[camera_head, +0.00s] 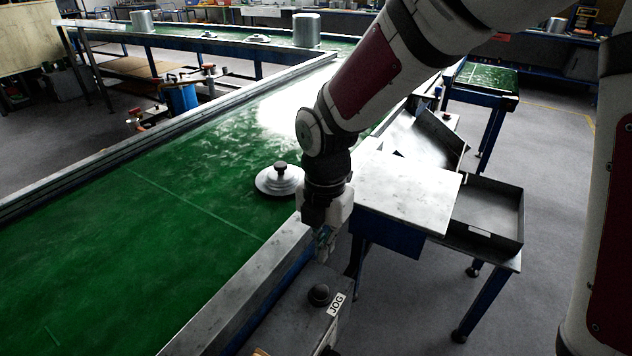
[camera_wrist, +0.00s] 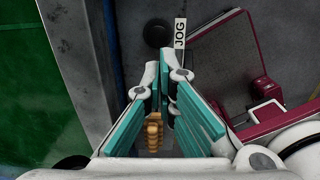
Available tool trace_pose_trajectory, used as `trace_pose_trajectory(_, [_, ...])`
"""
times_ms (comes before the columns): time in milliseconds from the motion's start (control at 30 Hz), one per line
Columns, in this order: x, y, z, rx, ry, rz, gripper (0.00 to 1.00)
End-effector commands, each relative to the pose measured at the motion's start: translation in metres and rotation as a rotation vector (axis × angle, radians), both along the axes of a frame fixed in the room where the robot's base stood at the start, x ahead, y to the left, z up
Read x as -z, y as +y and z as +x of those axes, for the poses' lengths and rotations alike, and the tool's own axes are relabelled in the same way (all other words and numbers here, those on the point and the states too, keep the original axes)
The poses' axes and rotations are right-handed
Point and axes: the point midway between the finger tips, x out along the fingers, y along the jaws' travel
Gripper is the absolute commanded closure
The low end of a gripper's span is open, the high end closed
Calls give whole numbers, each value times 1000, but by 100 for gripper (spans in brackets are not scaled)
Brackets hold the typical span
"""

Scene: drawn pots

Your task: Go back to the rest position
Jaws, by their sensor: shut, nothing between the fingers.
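My gripper (camera_head: 325,242) points down at the right edge of the green conveyor, near the black JOG knob. Its teal-padded fingers also show in the wrist view (camera_wrist: 166,78), shut with nothing held between the tips. The black knob (camera_head: 320,294) stands on the grey control box (camera_head: 290,318), beside a white JOG label (camera_head: 336,304). In the wrist view the knob (camera_wrist: 156,33) lies beyond the fingertips, apart from them. A small ribbed yellow-brown thing (camera_wrist: 154,132) shows below between the finger linkages; I cannot tell what it is.
A grey lid (camera_head: 281,182) with a dark knob lies on the green conveyor (camera_head: 150,240), left of my gripper. A pale side table (camera_head: 410,190) and a grey open tray (camera_head: 490,215) stand to the right. Pots (camera_head: 307,32) and lids stand on the far conveyor.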

Motion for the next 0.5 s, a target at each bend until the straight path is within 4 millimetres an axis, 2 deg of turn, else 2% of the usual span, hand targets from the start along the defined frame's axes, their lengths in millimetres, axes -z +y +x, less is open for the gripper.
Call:
trace_pose_trajectory(133, [-7, -5, -1, 49, -12, -4, 100])
trace_pose_trajectory(233, [-24, -19, -4, 193, -43, -10, 100])
trace_pose_trajectory(367, [-58, -48, -17, 515, -107, -7, 100])
trace_pose_trajectory(500, [-94, -79, -39, 912, -177, 33, 100])
